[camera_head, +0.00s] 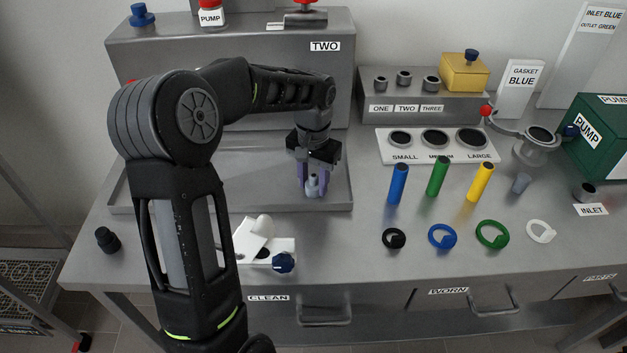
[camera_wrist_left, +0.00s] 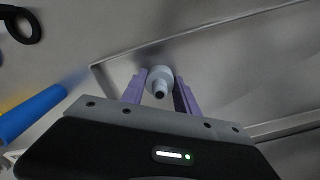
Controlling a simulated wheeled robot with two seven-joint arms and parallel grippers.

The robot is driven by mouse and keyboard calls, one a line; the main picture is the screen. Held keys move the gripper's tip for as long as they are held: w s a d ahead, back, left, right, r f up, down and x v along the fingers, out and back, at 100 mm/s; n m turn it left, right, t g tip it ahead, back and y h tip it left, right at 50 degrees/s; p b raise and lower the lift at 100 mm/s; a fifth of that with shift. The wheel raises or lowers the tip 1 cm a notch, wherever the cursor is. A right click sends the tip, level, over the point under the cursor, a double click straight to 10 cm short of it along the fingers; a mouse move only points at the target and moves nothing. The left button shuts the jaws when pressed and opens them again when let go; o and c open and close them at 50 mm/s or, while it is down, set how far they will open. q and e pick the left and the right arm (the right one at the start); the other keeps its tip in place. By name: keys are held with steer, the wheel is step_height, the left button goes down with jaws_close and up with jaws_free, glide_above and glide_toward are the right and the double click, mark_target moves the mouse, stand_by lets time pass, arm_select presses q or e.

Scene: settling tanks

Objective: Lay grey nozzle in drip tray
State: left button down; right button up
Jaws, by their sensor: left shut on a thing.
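My left gripper (camera_head: 313,186) points down at the right end of the drip tray (camera_head: 185,172), the shallow grey tray below the block marked TWO. Its purple fingers are shut on the grey nozzle (camera_head: 313,181). In the left wrist view the gripper (camera_wrist_left: 162,88) has the nozzle (camera_wrist_left: 158,75) between its fingertips, with the tray's corner and rim (camera_wrist_left: 140,55) close by. The nozzle is over or inside the tray near its right wall; I cannot tell whether it touches the floor. My right gripper is not in view.
Blue (camera_head: 398,184), green (camera_head: 438,177) and yellow (camera_head: 480,182) cylinders stand right of the tray, with several rings in front. A white plate with holes (camera_head: 457,157) lies behind them. A white holder (camera_head: 253,240) and a dark blue knob (camera_head: 283,262) are near the front edge.

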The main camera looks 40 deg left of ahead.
mark_target(314, 175)
arm_select(q)
steer(key=c, duration=0.9)
jaws_free()
step_height(314, 175, up, 12)
steer(key=shift+r, duration=0.15)
stand_by(0.4)
